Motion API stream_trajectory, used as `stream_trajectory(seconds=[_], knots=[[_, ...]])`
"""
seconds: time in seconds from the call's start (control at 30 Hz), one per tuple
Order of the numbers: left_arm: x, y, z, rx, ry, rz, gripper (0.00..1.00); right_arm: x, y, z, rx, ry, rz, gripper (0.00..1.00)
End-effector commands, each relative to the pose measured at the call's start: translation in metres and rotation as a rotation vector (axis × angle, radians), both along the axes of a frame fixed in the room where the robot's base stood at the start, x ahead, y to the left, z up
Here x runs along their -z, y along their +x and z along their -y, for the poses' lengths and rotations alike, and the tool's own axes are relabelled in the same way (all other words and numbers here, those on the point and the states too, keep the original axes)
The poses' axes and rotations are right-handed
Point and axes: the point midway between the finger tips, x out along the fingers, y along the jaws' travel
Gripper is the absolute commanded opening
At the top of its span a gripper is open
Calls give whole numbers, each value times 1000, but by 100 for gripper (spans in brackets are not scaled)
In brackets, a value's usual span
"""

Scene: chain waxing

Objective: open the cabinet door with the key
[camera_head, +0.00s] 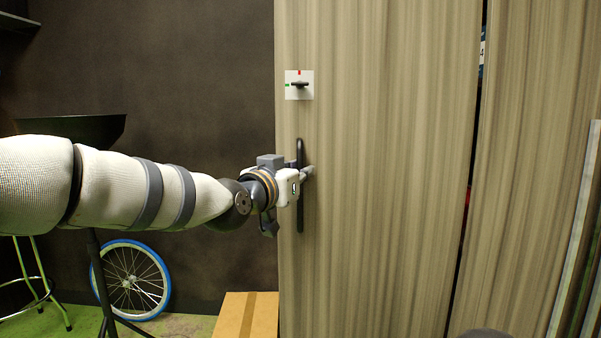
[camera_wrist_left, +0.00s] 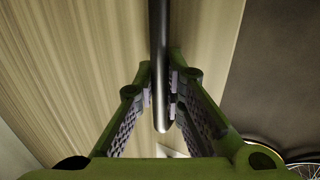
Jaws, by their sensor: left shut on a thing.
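The wood-grain cabinet door (camera_head: 390,150) has a white lock plate (camera_head: 306,94) near its left edge. A dark key (camera_head: 299,85) sits in the lock, lying level, with a green mark to its left and a red mark above. Below it is a long black vertical handle (camera_head: 300,218). My left gripper (camera_head: 307,172) is at the handle's middle. In the left wrist view the handle (camera_wrist_left: 158,30) runs between the fingers of my left gripper (camera_wrist_left: 160,85), which are shut on it. My right gripper is not in view.
A narrow dark gap (camera_head: 468,180) separates this door from the second door (camera_head: 540,150), with items faintly showing inside. A blue-tyred wheel (camera_head: 133,280) leans on the dark wall. A cardboard box (camera_head: 245,315) and a green stool (camera_head: 40,285) stand on the floor at left.

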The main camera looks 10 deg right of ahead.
Motion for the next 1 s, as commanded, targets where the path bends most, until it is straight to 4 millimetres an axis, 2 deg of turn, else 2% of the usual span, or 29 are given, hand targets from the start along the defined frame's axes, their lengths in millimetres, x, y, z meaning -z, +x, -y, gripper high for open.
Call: stream_trajectory(seconds=[0.3, 0.33, 0.4, 0.77, 0.87, 1.0], knots=[[1, 1, -1, -3, 0, -2, 0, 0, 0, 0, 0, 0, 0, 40], [2, 1, -2, -3, 0, -2, 15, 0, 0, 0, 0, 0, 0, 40], [1, 1, -1, -3, 0, -2, 31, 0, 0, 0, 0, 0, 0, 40], [0, -1, -2, -1, -1, -1, 31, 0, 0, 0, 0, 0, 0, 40], [-1, -10, -8, 0, 1, -1, 31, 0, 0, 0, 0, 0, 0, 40], [-1, -36, -27, -1, 1, -2, 31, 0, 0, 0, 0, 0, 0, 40]])
